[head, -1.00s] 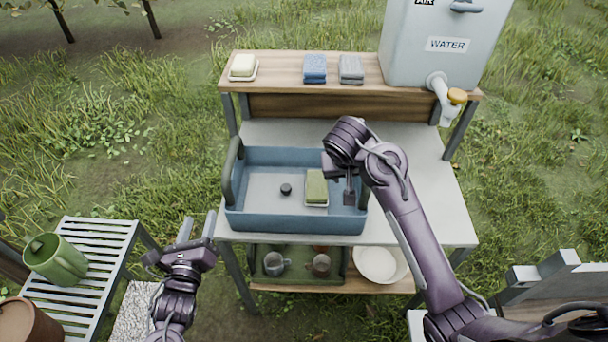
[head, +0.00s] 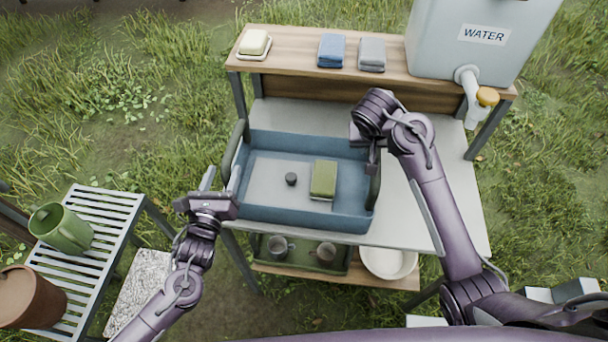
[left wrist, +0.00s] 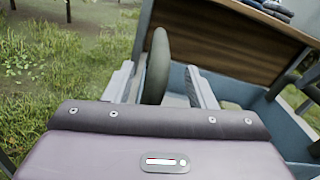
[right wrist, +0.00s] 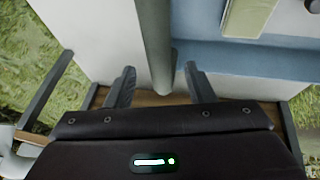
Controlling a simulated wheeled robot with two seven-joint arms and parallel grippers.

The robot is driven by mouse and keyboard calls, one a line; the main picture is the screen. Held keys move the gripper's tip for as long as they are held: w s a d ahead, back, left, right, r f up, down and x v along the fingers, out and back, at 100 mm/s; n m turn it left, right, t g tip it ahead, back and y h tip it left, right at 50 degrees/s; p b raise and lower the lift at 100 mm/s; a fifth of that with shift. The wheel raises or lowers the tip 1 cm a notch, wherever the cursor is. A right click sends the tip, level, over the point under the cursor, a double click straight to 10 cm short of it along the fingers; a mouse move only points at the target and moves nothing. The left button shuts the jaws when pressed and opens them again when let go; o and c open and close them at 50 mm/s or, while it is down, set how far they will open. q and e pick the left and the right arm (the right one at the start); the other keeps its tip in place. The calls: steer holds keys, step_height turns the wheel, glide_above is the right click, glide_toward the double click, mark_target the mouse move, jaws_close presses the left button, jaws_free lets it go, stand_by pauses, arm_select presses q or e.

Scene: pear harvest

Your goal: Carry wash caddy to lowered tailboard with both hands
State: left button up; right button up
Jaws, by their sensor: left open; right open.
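The wash caddy (head: 300,218) is a blue open tray on the grey table, with an upright dark handle at each end. A green sponge on a dish (head: 323,180) and a small dark knob (head: 291,179) are inside it. My left gripper (head: 222,182) is open at the left handle (head: 236,150); in the left wrist view that handle (left wrist: 157,70) stands between the fingers. My right gripper (head: 371,160) is open at the right end; in the right wrist view the right handle (right wrist: 155,45) lies between the fingers (right wrist: 160,85). Neither gripper is closed on a handle.
A shelf behind holds soap (head: 255,43), a blue cloth (head: 331,50), a grey cloth (head: 371,54) and a water tank (head: 480,40) with a tap. Mugs and a white bowl (head: 388,263) sit below. A slatted stand (head: 100,215) with a green jug is at left.

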arm_select(q)
steer(key=x, duration=0.5)
arm_select(e)
steer(key=x, duration=0.5)
arm_select(q)
steer(key=shift+a, duration=0.1)
steer(key=shift+c, duration=0.5)
arm_select(e)
steer(key=shift+a, duration=0.1)
steer(key=shift+c, duration=0.7)
arm_select(q)
jaws_close()
arm_select(e)
jaws_close()
arm_select(q)
steer(key=shift+r, duration=0.1)
arm_select(e)
steer(key=shift+r, duration=0.1)
